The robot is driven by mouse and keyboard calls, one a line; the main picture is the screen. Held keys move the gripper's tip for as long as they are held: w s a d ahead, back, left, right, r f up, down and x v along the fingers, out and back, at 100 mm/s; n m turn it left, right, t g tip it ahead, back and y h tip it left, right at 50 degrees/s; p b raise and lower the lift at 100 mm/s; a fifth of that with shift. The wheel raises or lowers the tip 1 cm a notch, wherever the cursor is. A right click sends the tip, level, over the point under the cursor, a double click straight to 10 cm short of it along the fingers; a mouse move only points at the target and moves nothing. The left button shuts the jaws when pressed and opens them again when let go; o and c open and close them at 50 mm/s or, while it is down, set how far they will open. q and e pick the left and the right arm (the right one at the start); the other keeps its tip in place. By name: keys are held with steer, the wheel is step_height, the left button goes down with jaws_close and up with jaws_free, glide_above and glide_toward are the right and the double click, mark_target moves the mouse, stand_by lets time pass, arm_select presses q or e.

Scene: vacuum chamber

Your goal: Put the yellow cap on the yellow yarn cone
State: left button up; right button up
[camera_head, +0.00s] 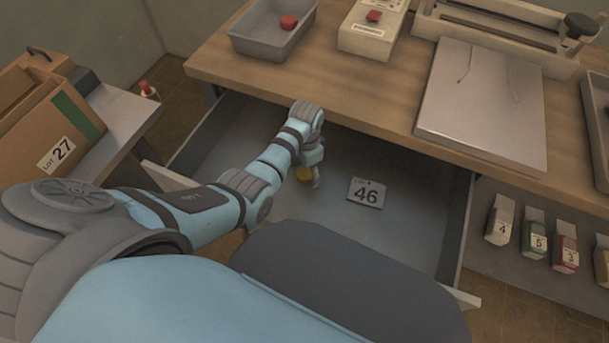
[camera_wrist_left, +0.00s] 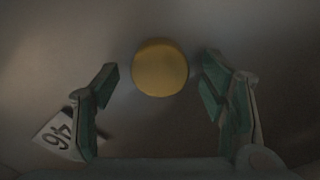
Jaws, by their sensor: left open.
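A round yellow piece (camera_wrist_left: 160,68), which looks like the yellow cap, lies in the open drawer (camera_head: 400,215). In the left wrist view it sits between the spread fingers of my left gripper (camera_wrist_left: 160,80), with a gap on each side. My left gripper is open and holds nothing. I cannot make out a yellow yarn cone in either view. My right gripper is not in view.
A card marked 46 (camera_head: 366,193) lies in the drawer right of the gripper. The wooden tabletop (camera_head: 370,85) overhangs the drawer's back. On it are a grey tray (camera_head: 272,35), a pale box (camera_head: 371,30) and a white panel (camera_head: 484,105). A LOT 27 box (camera_head: 50,125) stands left.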

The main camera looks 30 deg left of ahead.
mark_target(306, 172)
arm_select(q)
steer(key=c, duration=0.9)
steer(key=shift+r, duration=0.1)
steer(key=shift+c, duration=0.2)
step_height(306, 172, up, 20)
steer(key=p, duration=0.7)
steer(key=shift+p, duration=0.4)
